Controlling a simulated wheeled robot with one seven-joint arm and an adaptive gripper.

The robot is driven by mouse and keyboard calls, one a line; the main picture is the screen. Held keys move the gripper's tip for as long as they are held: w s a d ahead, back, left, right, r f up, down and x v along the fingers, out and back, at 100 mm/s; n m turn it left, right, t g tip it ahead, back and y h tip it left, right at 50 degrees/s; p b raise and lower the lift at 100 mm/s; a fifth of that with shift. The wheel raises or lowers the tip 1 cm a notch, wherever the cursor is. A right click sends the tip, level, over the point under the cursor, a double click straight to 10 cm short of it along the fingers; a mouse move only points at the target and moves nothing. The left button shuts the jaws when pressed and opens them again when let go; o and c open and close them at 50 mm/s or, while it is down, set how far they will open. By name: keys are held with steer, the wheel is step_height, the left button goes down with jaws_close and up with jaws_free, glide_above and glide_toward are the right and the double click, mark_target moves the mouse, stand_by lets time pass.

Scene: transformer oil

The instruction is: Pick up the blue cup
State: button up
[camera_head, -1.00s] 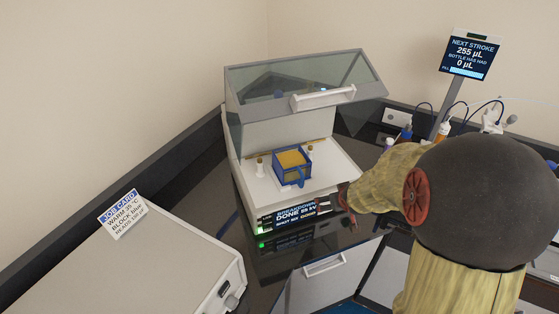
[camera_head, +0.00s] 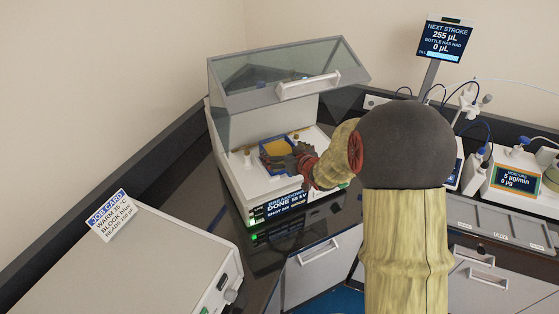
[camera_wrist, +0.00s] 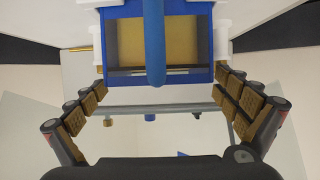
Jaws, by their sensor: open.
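The blue cup (camera_head: 284,149) is a square blue vessel holding yellow liquid. It sits inside the tester (camera_head: 236,184), whose clear lid is raised. In the wrist view the cup (camera_wrist: 205,48) is at the top centre, with its blue handle (camera_wrist: 154,40) toward the camera. My gripper (camera_head: 277,158) is at the cup in the head view and partly covers its front. In the wrist view the gripper (camera_wrist: 160,88) is open, with one finger on each side of the cup's lower edge. Whether the fingers touch the cup cannot be told.
The raised lid (camera_head: 290,75) hangs above and behind the cup. Small posts (camera_head: 247,157) stand beside it. A grey-topped unit (camera_head: 150,260) with a job card (camera_head: 109,214) is at the lower left. A screen (camera_head: 445,40) and a moisture meter (camera_head: 516,180) stand at the right.

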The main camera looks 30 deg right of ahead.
steer(key=shift+x, duration=1.1)
steer(key=c, duration=0.3)
steer(key=c, duration=1.4)
steer(key=shift+r, duration=0.1)
steer(key=shift+c, duration=0.2)
